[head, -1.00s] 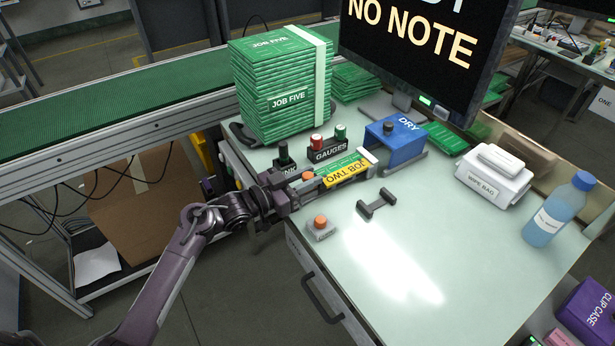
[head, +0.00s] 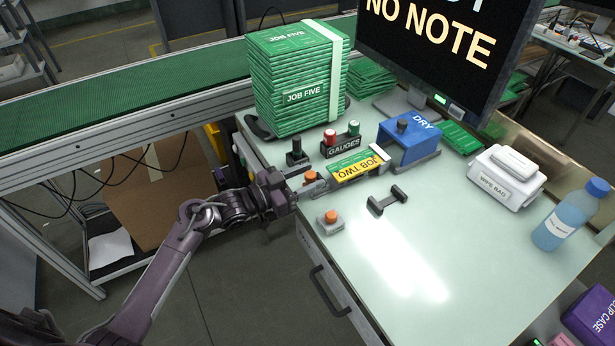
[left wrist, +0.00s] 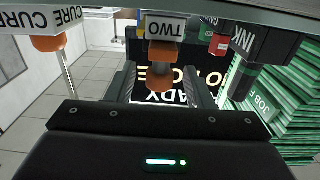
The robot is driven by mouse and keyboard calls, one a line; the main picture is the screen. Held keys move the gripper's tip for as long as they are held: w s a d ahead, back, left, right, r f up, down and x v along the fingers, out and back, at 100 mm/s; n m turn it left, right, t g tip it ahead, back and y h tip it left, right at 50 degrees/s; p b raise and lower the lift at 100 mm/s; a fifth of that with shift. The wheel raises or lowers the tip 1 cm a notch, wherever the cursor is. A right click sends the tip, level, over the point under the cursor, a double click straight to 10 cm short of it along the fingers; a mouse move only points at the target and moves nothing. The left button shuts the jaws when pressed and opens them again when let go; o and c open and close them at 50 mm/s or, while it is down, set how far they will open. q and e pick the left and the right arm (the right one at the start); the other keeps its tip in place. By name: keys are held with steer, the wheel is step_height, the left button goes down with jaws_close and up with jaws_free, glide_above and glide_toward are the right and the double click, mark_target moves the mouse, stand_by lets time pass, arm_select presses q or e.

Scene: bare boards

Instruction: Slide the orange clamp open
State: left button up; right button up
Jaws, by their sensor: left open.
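The clamp's orange knob (head: 310,177) stands at the left end of the green and yellow JOB TWO board (head: 358,170) in the head view. In the left wrist view the orange knob (left wrist: 161,76) hangs below a tag reading TWO, between the fingers as seen from there. My left gripper (head: 307,191) is open beside the knob at the bench's left edge. Its two fingers also show in the left wrist view (left wrist: 162,92). I cannot tell whether a finger touches the knob. My right gripper is not in view.
A grey block with an orange button (head: 331,217) sits just in front. The INK post (head: 296,152), GAUGES stand (head: 342,143) and blue DRY unit (head: 408,143) stand behind. A dark bracket (head: 388,201) lies right.

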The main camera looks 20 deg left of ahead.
arm_select(q)
steer(key=v, duration=0.7)
steer(key=shift+s+a+b, duration=0.3)
steer(key=shift+b, duration=0.15)
steer(key=s+a+f+n+g+y, duration=0.1)
steer(key=s+f+n+y, duration=0.15)
steer(key=f, duration=0.85)
steer(key=s+a+f+n+g+y, duration=0.1)
steer(key=s+a+f+n+y, duration=0.2)
steer(key=f, duration=0.9)
steer(key=s+f+n+g+y, duration=0.1)
steer(key=s+f+y, duration=0.3)
steer(key=f, duration=0.7)
steer(key=s+f+g+y, duration=0.1)
steer(key=s+f+g, duration=0.2)
steer(key=s+f, duration=0.3)
steer(key=s+d+f+g+y, duration=0.1)
steer(key=s+f+g, duration=0.2)
steer(key=s, duration=1.3)
steer(key=s+f+g+y, duration=0.1)
steer(key=s+f+g, duration=0.1)
steer(key=s+f, duration=0.7)
steer(key=shift+s+d+f+g, duration=0.3)
steer(key=shift+s+f+g, duration=0.1)
steer(key=shift+s, duration=0.75)
